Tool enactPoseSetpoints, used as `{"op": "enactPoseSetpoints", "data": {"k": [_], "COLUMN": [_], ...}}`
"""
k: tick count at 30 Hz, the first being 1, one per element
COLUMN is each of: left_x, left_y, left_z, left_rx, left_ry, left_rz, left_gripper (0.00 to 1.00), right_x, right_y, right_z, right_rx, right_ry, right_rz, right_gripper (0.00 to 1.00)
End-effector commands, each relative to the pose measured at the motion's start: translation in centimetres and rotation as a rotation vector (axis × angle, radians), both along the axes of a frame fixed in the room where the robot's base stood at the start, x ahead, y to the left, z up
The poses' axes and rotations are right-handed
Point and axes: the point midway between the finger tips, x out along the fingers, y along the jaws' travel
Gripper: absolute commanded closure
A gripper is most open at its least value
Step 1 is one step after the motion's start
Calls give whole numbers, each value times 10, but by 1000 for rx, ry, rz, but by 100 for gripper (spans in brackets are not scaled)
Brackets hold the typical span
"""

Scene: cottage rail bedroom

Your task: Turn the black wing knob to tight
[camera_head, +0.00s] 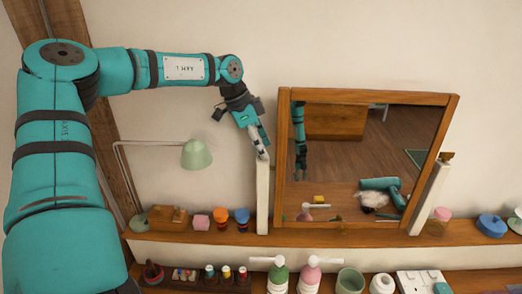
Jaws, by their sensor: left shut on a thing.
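A wood-framed tilting mirror (451,120) stands on the shelf between two pale posts. My left gripper (262,154) points down at the top of the left post (263,198), beside the mirror's left edge. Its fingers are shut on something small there. The black wing knob itself cannot be made out; the fingers cover that spot, and I cannot see which way its wings point. A small brown piece (446,157) sits at the top of the right post (429,198). My right gripper does not show directly.
The wooden shelf (335,233) carries a green lamp (197,154), a small wooden box (168,217), pink, orange and blue small items, and a blue bowl (491,225). A lower shelf holds pump bottles (278,276) and a green cup (350,281). The wall above is clear.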

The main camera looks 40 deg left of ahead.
Motion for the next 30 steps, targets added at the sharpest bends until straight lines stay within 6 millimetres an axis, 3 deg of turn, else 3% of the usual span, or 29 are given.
{"op": "enactPoseSetpoints", "data": {"k": [15,30], "left_x": [2,2], "left_y": [1,1], "left_z": [0,0], "left_rx": [1,3], "left_ry": [0,-1], "left_rz": [-355,-444], "left_gripper": [89,89], "right_x": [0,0], "right_y": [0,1], "right_z": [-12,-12], "right_rx": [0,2], "right_ry": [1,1], "right_rz": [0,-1], "right_gripper": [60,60]}}
